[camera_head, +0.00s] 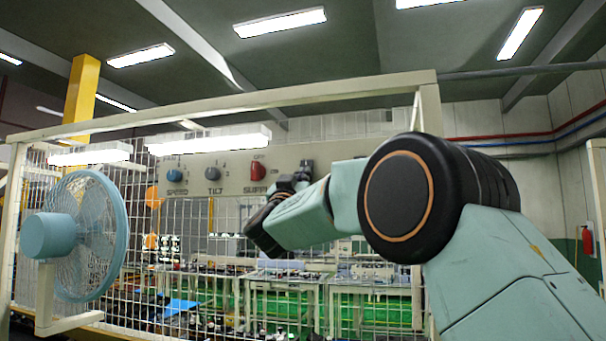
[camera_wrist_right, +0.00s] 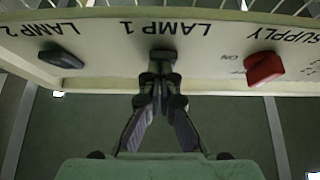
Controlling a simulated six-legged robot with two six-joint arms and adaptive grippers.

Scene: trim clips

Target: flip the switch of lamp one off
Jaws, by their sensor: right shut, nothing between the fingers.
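The black lamp one switch (camera_wrist_right: 163,55) sits on the pale panel under the upside-down label LAMP 1 in the right wrist view. My right gripper (camera_wrist_right: 160,88) is shut and empty, with its fingertips right at this switch. Whether they touch it I cannot tell. In the head view my right gripper (camera_head: 300,177) reaches the panel (camera_head: 222,185) just right of the red SUPPLY knob, and the arm hides the panel beyond it. The switch's on or off position is not clear. My left gripper is not in view.
A black lamp two switch (camera_wrist_right: 60,58) and the red supply knob (camera_wrist_right: 264,68) flank lamp one's switch. SPEED (camera_head: 174,175) and TILT (camera_head: 212,173) knobs sit further left. A blue fan (camera_head: 90,235) stands at the mesh. Two lit lamps (camera_head: 208,141) (camera_head: 90,154) hang nearby.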

